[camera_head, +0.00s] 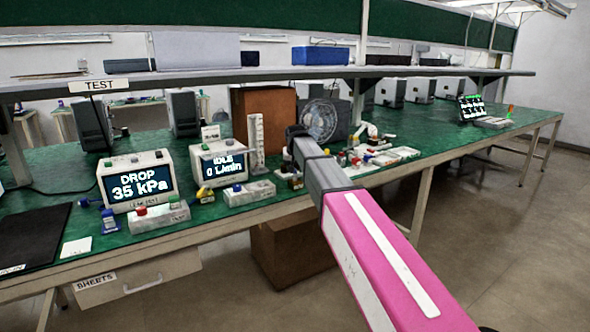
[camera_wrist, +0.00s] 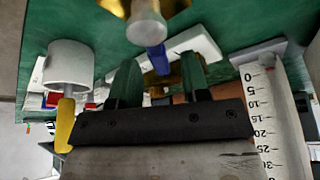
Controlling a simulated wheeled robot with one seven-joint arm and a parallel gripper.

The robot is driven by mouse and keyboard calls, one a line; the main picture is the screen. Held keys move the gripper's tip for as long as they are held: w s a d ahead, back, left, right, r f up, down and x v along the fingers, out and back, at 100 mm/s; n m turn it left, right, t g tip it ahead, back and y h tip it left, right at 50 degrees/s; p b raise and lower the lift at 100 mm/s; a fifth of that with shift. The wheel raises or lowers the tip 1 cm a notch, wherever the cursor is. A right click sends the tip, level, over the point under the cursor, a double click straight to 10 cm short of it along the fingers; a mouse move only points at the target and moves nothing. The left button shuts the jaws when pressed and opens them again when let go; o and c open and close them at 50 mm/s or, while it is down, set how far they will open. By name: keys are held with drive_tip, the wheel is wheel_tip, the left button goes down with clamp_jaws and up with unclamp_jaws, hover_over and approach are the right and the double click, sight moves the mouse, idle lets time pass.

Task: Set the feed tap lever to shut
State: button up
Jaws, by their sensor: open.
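My gripper (camera_wrist: 160,68) is open in the wrist view, with its two dark fingers apart. A blue lever (camera_wrist: 156,57) shows in the gap between the fingertips, by a brass fitting (camera_wrist: 172,78) and a pale block (camera_wrist: 205,43). I see no grip on the lever. A yellow lever (camera_wrist: 65,124) hangs below a white round knob or cap (camera_wrist: 68,65), left of the fingers. No label readable here tells which lever is the feed tap's. In the head view my arm reaches over the bench, and its end hides the fingers.
A white upright scale (camera_wrist: 265,110) stands close right of the fingers. On the green bench (camera_head: 425,130), displays read DROP 35 kPa (camera_head: 139,184) and IDLE 0 L/min (camera_head: 222,163). A brown box (camera_head: 263,115) and a clear round coil (camera_head: 319,119) stand near my arm. A shelf (camera_head: 230,76) runs above.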

drive_tip(key=shift+f, duration=0.15)
clamp_jaws()
